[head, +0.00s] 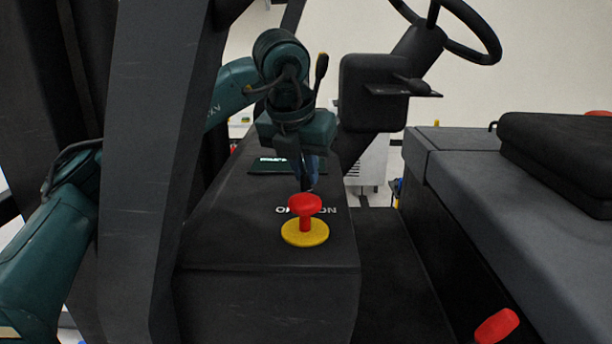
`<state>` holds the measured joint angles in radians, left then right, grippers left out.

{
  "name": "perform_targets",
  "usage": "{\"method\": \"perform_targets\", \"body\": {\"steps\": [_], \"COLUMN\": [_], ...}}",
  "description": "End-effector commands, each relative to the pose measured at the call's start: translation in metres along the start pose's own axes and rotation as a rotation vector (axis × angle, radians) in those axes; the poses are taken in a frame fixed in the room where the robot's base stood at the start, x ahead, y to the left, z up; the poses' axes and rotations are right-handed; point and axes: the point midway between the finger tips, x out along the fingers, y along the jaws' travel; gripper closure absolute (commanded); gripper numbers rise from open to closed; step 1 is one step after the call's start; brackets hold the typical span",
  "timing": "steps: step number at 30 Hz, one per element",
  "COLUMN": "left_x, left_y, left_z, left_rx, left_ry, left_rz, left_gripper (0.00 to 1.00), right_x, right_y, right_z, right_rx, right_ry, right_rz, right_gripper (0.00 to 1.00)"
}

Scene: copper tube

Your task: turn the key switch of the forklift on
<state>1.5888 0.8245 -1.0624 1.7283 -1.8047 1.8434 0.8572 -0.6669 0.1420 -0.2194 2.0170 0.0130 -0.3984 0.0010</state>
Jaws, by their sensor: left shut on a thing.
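The forklift's dark console (225,225) carries white OFF and ON lettering, partly covered by a red knob. My left gripper (309,186) points down at the console just behind this knob, beside the lettering. My right gripper is not in view.
The red knob (305,205) on a yellow disc (305,233) stands close in front of the fingers. A dark upright post (150,150) stands left. The steering wheel (490,45) and column are behind right. A black seat (560,150) is at right.

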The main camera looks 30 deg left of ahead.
Motion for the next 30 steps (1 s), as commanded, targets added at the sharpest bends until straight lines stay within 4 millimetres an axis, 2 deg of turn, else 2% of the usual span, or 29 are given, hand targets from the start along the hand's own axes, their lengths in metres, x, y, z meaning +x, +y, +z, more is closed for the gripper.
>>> {"method": "perform_targets", "body": {"steps": [15,30], "left_x": [-0.0006,-0.0004], "left_y": [0.0031,0.004], "left_z": [0.0015,0.0019], "left_rx": [0.418,0.605], "left_ry": [-0.002,-0.002], "left_rz": [-0.175,-0.251], "left_gripper": [1.0,1.0], "right_x": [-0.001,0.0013], "right_y": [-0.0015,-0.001], "right_z": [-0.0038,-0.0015], "right_rx": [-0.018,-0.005], "right_ry": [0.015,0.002], "right_rz": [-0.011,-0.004], "right_gripper": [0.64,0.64]}}
